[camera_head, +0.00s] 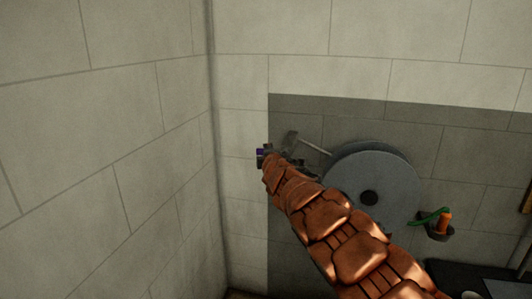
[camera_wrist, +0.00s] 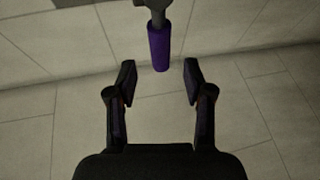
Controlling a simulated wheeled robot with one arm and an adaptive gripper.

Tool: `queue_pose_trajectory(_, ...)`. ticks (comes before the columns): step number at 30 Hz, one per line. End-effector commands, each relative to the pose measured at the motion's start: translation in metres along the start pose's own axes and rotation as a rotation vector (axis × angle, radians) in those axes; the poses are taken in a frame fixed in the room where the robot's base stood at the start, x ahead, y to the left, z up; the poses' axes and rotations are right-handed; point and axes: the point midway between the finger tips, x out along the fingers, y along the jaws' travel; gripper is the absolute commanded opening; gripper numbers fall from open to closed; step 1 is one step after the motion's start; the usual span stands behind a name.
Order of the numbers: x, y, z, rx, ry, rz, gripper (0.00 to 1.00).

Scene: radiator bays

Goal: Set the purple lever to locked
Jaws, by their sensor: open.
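The purple lever (camera_wrist: 159,47) shows in the wrist view as a purple grip on a dark grey mount at the top of the picture. It hangs just beyond my gripper (camera_wrist: 159,82), roughly in line with the gap between the two fingers. The fingers are open and apart, with nothing between them. In the head view a small patch of the purple lever (camera_head: 260,153) shows at the end of my brown arm. My gripper is mostly hidden there behind the arm. Any marking for locked is not visible.
A large grey disc (camera_head: 390,180) stands against the tiled wall right of my gripper. A small dark holder (camera_head: 440,234) with an orange and a green item is farther right. A pale tiled wall (camera_head: 110,130) closes off the left side.

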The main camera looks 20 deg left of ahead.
Motion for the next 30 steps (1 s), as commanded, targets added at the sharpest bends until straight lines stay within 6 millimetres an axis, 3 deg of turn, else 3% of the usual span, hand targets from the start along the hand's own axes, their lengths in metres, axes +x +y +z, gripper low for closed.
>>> queue_pose_trajectory(30, 0.056, 0.001, 0.000, 0.004, 0.003, 0.000, 0.52)
